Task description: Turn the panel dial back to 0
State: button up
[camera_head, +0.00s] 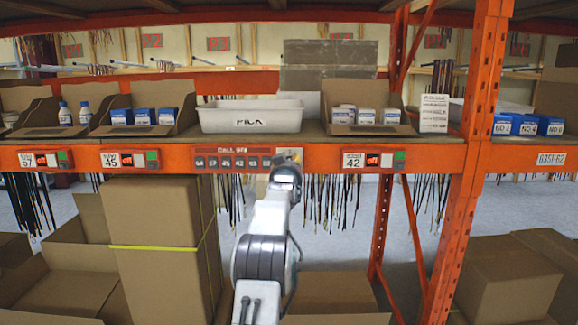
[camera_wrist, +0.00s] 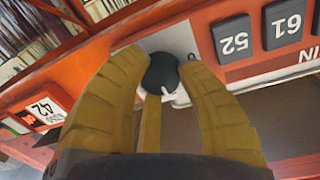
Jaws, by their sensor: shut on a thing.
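The panel dial (camera_wrist: 163,73) is a dark round knob with a white mark, set on a pale plate on the orange rack beam. It shows in the wrist view between my yellow fingers. My gripper (camera_wrist: 165,85) is shut on the dial, with a finger on each side of it. In the head view my gripper (camera_head: 288,160) is at the beam, just right of the call panel (camera_head: 232,158), and it hides the dial. The numbers around the dial cannot be read.
A 42 label (camera_head: 353,160) is on the beam to the right. A white PICK bin (camera_head: 250,117) stands on the shelf above. Cardboard boxes (camera_head: 155,270) stand below the beam.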

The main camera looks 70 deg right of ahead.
jog(key=shift+c, duration=0.6)
jog(key=shift+f+b, duration=0.1)
jog(key=shift+b, duration=0.25)
jog(key=shift+n+h+b, duration=0.3)
jog(key=shift+n+b, duration=1.3)
jog(key=shift+n, duration=2)
